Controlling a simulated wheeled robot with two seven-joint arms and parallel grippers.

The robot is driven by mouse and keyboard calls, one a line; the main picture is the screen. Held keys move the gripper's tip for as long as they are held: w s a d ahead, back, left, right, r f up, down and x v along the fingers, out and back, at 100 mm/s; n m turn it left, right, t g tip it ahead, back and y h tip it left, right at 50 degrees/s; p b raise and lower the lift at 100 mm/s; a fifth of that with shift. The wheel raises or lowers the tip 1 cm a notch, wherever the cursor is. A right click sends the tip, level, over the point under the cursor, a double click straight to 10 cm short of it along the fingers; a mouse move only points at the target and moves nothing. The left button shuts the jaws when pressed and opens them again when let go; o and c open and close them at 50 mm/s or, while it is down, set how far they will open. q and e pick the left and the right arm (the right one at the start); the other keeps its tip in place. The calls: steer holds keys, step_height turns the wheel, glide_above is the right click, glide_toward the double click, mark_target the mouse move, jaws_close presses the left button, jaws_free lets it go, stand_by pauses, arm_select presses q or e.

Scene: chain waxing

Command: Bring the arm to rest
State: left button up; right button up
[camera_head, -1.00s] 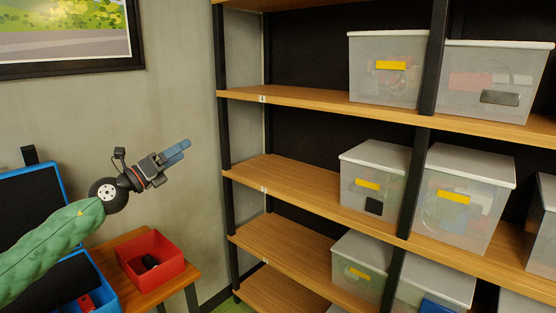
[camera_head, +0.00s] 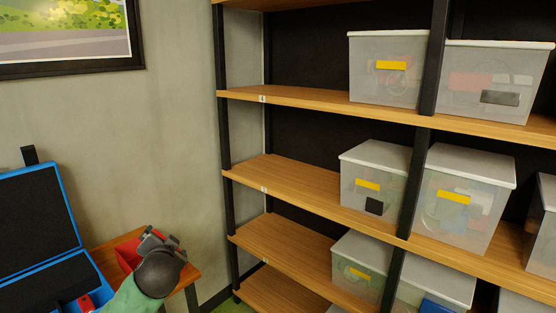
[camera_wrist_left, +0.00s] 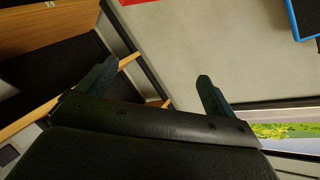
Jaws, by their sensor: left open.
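My left arm comes in from the bottom left in the head view, with its dark rounded wrist in front of the red box. My left gripper (camera_head: 160,240) points away from the camera there, and its fingertips are hard to make out. In the left wrist view the left gripper (camera_wrist_left: 158,84) shows two fingers spread wide apart, with nothing between them. My right gripper is in neither view.
A red box (camera_head: 127,255) on a small wooden table (camera_head: 190,274) is partly hidden by my wrist. An open blue case (camera_head: 74,215) stands to its left. A shelf rack (camera_head: 285,172) with lidded clear bins (camera_head: 385,75) is at right.

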arm_select(q)
steer(key=s+d+f+g+h, duration=0.2)
steer(key=s+d+f, duration=0.2)
steer(key=s+f, duration=0.25)
steer(key=s+d+f+n+g+h, duration=0.1)
steer(key=s+d+f+g, duration=0.15)
steer(key=s+f, duration=0.35)
steer(key=s+d+f+g+h, duration=0.2)
steer(key=s+d+f, duration=0.25)
steer(key=f, duration=0.25)
steer(key=s+d+f+n+g, duration=0.1)
steer(key=s+d+f+g, duration=0.1)
steer(key=s+f, duration=0.5)
steer(key=s+d+f+n+g+h, duration=0.1)
steer(key=s+f, duration=0.7)
steer(key=s, duration=0.9)
steer(key=shift+d+f+g, duration=0.3)
steer(key=shift+d+g, duration=0.6)
steer(key=shift+g, duration=0.05)
